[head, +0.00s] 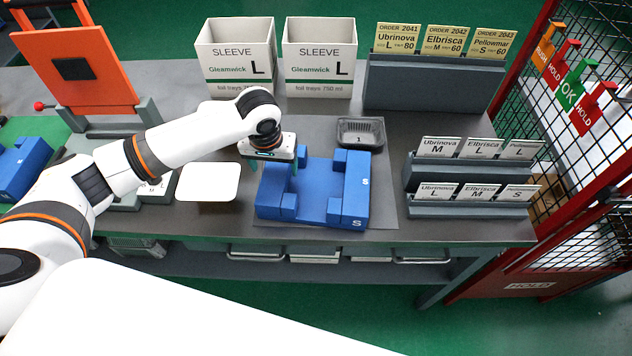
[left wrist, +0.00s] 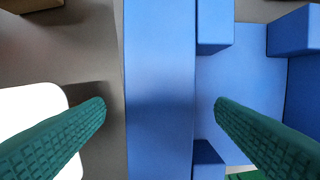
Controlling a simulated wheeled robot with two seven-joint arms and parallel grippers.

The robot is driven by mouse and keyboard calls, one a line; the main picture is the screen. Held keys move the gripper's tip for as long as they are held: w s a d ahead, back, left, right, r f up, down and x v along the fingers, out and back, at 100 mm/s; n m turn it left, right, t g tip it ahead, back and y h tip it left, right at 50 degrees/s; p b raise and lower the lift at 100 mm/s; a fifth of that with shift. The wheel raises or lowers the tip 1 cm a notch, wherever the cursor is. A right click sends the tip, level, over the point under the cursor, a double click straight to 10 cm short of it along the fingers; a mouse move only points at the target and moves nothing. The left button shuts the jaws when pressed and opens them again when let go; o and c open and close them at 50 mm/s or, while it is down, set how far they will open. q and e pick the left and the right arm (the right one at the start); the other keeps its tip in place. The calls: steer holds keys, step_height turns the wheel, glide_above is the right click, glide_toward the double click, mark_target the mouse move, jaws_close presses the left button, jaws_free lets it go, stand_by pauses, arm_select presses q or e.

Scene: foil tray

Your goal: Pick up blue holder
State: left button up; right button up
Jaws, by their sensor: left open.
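The blue holder (head: 350,190) is an open blocky frame with raised corners and S labels, on a grey mat at the table's middle. My left gripper (head: 275,168) is open at its left wall. In the left wrist view, that blue wall (left wrist: 160,60) runs between the two green fingers of the gripper (left wrist: 160,105), with a gap on each side. I cannot tell how far down the fingers reach. A second blue holder (head: 22,168) shows partly at the far left edge. My right gripper is not in view.
A dark foil tray (head: 361,126) stands just behind the holder. Two sleeve boxes (head: 236,62) and a grey rack of order cards (head: 430,85) stand at the back. Card racks (head: 468,211) stand at right. A white plate-like piece (head: 208,181) lies left of the holder.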

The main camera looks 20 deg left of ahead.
mark_target(275, 171)
arm_select(q)
steer(key=shift+w+f, duration=0.2)
steer(key=shift+f, duration=1.55)
steer(key=c, duration=1.5)
steer(key=shift+r, duration=0.1)
steer(key=shift+c, duration=0.2)
